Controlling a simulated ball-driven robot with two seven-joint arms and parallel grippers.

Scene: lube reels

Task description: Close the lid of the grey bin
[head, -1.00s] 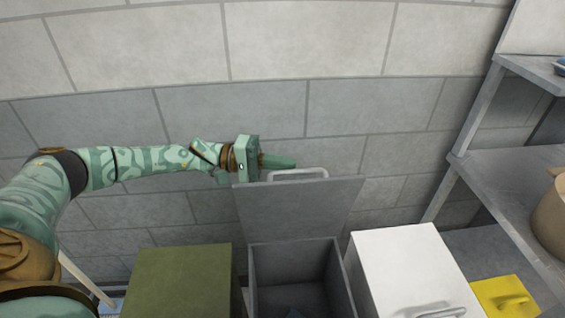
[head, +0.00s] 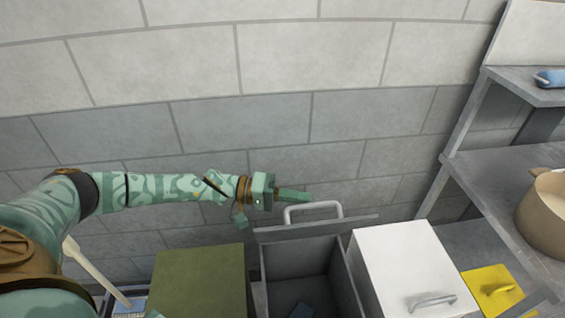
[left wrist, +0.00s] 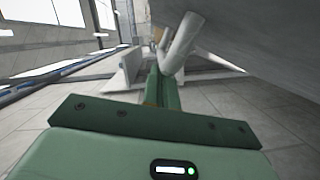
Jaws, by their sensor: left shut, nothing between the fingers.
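The grey bin (head: 342,285) stands open between a green bin and a white bin in the head view. Its grey lid (head: 340,229) is hinged at the back and tilted partway, seen nearly edge-on, with a light bar handle (head: 313,208) on it. My left gripper (head: 306,197) is shut and empty, just above and left of the handle; contact is unclear. In the left wrist view, the shut green fingers (left wrist: 155,85) point away beside the pale handle (left wrist: 184,42), and the lid's grey face (left wrist: 265,40) fills the upper right. My right gripper is not in view.
The green bin (head: 200,282) and the white bin (head: 405,265) have closed tops. A yellow lid (head: 482,290) lies further right. A metal shelf (head: 480,165) with a tan pot (head: 545,215) stands at the right. A block wall (head: 240,145) is behind. A small blue-grey item (head: 303,310) lies inside the grey bin.

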